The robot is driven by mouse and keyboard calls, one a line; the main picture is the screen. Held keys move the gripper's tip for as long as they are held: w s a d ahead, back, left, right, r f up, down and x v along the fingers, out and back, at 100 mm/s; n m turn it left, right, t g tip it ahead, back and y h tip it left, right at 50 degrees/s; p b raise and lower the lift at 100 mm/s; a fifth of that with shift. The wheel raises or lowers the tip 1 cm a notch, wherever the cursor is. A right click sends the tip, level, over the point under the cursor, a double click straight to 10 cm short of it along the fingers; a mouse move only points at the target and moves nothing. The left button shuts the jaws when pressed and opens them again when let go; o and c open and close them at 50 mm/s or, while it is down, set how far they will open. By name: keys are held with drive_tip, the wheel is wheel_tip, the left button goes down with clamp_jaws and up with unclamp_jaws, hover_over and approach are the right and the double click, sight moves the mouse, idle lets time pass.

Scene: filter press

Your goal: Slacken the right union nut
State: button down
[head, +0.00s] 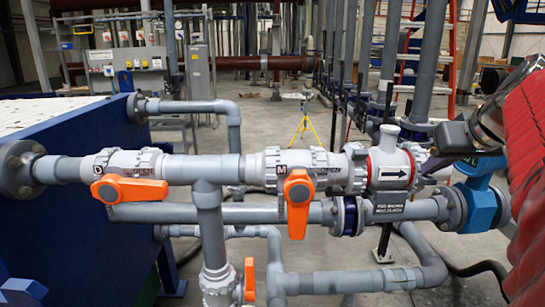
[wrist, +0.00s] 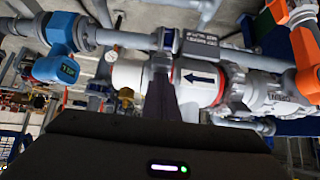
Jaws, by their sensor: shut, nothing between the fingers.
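The grey check valve (head: 392,172) has a red ring and a black arrow label. It also shows in the wrist view (wrist: 197,82), where the picture is turned over and the arrow points left. The right union nut (head: 420,158) is at the valve's right end, partly covered by my gripper. In the wrist view I cannot make the nut out clearly behind the fingers. My gripper (head: 434,165) is shut and empty, close to the right end of the valve. Its fingers also show in the wrist view (wrist: 160,92). I cannot tell whether they touch the nut.
Two orange-handled valves (head: 130,190) (head: 299,203) sit on the same upper pipe to the left. A yellow tripod (head: 305,120) stands on open floor behind.

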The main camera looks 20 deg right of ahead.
drive_tip(key=shift+f, duration=0.35)
drive_tip(key=shift+s+f, duration=0.35)
drive_tip(key=shift+f, duration=0.65)
drive_tip(key=shift+d+f, duration=0.15)
drive_tip(key=shift+f, duration=1.05)
